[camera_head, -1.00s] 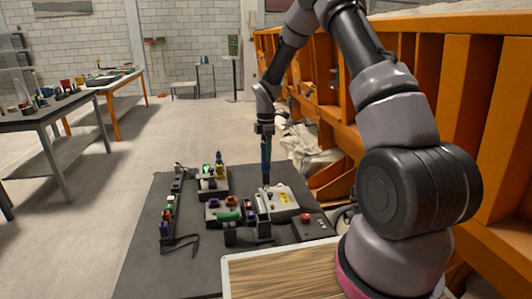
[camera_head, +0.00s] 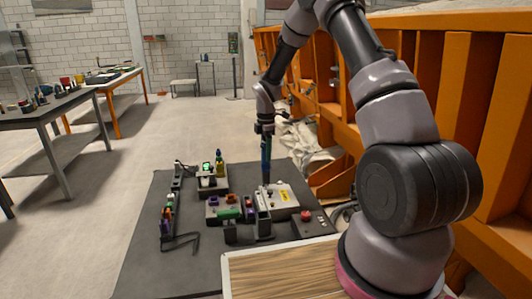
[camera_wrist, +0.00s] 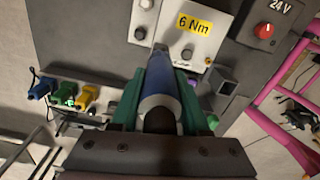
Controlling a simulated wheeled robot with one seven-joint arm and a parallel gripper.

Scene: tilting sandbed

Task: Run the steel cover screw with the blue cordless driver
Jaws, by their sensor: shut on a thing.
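My gripper (camera_head: 265,141) is shut on the blue cordless driver (camera_head: 266,158), which hangs upright with its tip down at the light grey panel box (camera_head: 283,209). In the wrist view the blue driver (camera_wrist: 163,82) lies between the green finger pads of my gripper (camera_wrist: 160,100), its tip pointing at the panel with the yellow "6 Nm" label (camera_wrist: 194,27). Round screw-like heads show on the panel near the tip. I cannot tell which is the steel cover screw, or whether the tip touches it, because the driver hides that spot.
A box with a red knob (camera_head: 306,215) stands right of the panel. Coloured parts in holders (camera_head: 226,211) and a strip of coloured pieces (camera_head: 168,212) lie to the left on the dark table (camera_head: 146,249). An orange wall frame (camera_head: 431,73) is close on the right.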

